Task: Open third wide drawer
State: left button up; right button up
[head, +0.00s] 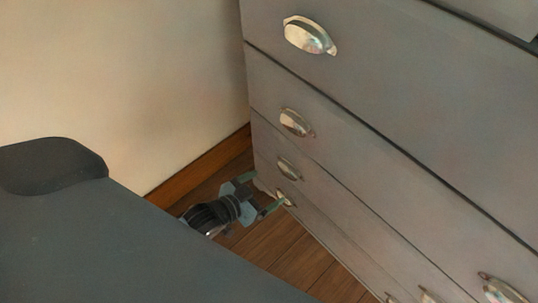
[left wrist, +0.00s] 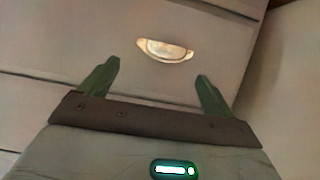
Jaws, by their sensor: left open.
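A grey dresser (head: 400,120) has wide drawers stacked one above another, all looking shut. Silvery cup handles run down its left side: an upper one (head: 310,36), one below it (head: 296,122), a lower one (head: 288,168) and the lowest (head: 286,198). My left gripper (head: 267,190) is open and empty, low down in front of the two lowest handles. In the left wrist view, one cup handle (left wrist: 165,50) lies ahead, between and beyond the open fingertips (left wrist: 158,70), apart from them. Which of the low handles this is, I cannot tell. My right gripper is not in view.
A pale wall (head: 130,80) with a wooden skirting board (head: 200,168) stands left of the dresser. The wooden floor (head: 275,250) is bare in front of it. More handles (head: 500,290) show at the dresser's right side.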

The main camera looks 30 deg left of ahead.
aim_at(284, 172)
pick_arm(q)
jog(key=x, duration=0.2)
jog(key=b+x, duration=0.1)
jog(key=x, duration=0.2)
jog(key=a+b+x, duration=0.1)
jog(key=x, duration=0.1)
jog(key=shift+w, duration=0.5)
jog(key=shift+w+d+f+b, duration=0.1)
jog(key=shift+w+d+b, duration=0.1)
jog(key=shift+w+b, duration=0.25)
jog(key=shift+w, duration=0.15)
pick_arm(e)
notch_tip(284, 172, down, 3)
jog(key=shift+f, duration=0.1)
pick_arm(q)
jog(key=shift+c, duration=0.4)
